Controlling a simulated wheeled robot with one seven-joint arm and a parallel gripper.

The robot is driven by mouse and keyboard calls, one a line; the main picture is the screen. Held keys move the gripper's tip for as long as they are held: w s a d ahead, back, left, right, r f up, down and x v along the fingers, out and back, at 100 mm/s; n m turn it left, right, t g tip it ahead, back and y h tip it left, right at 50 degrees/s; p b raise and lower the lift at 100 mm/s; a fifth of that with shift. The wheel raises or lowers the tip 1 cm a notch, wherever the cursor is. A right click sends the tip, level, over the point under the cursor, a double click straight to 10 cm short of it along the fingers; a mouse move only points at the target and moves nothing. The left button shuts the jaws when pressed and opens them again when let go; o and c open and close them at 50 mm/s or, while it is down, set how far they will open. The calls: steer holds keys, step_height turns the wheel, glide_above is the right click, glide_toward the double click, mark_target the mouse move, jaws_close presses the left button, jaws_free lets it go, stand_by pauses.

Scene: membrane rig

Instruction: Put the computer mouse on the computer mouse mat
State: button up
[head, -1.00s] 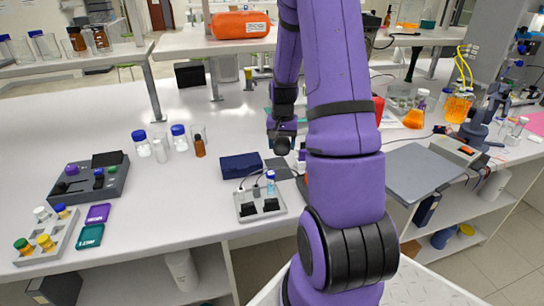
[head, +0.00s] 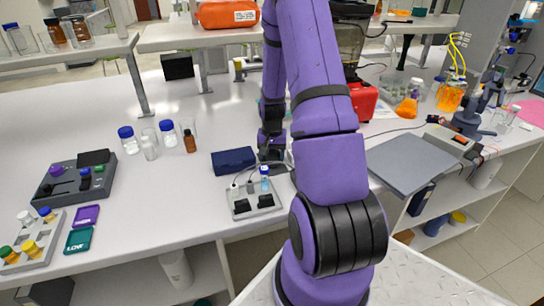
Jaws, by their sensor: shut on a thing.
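My gripper (head: 271,152) points down at the middle of the bench, just right of a navy blue box, partly hidden by my purple arm. It is shut on a small dark thing low between the fingers, which I take to be the computer mouse; its outline is too small and dark to make out. A dark flat patch (head: 283,184) lies on the bench just below the gripper and right of the grey switch box. It looks like the computer mouse mat, and my arm hides its right part.
The navy box (head: 234,161) and the grey switch box (head: 254,201) with a small blue-capped vial (head: 264,178) stand close to the gripper's left. Capped bottles (head: 168,133) stand farther left. A grey flat plate (head: 412,165) lies right of my arm. Bench between bottles and navy box is clear.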

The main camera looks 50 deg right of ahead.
steer(key=shift+f, duration=0.35)
steer(key=shift+f, duration=0.1)
steer(key=o, duration=0.9)
steer(key=shift+o, duration=0.2)
